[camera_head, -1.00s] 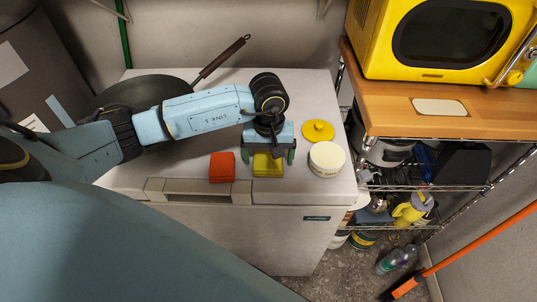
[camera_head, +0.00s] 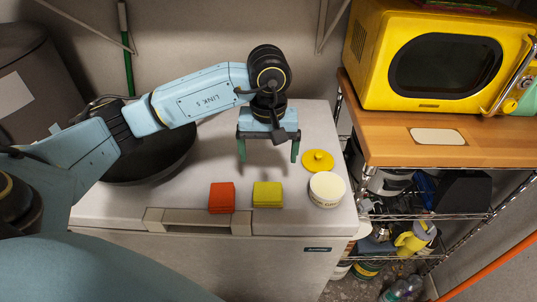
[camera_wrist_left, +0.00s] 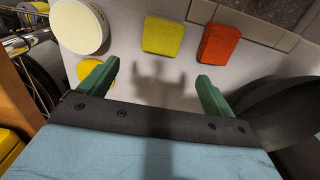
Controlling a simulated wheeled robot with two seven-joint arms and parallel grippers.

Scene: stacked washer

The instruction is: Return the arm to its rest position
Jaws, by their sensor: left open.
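My left arm reaches in from the left in the head view. Its gripper (camera_head: 268,151) is open and empty, raised above the white chest top (camera_head: 120,210). A yellow sponge (camera_head: 267,195) and a red sponge (camera_head: 222,197) lie side by side near the front edge, below and in front of the gripper. In the left wrist view the green fingers of the gripper (camera_wrist_left: 158,85) are wide apart, with only their shadow on the surface between them. The yellow sponge (camera_wrist_left: 163,36) and the red sponge (camera_wrist_left: 219,45) lie beyond the fingertips. My right gripper is not in view.
A round white container (camera_head: 327,188) and its yellow lid (camera_head: 317,161) stand right of the sponges. A dark pan (camera_head: 160,165) sits at the left, partly behind my arm. A yellow microwave (camera_head: 440,55) stands on a wooden-topped shelf (camera_head: 385,140) at the right.

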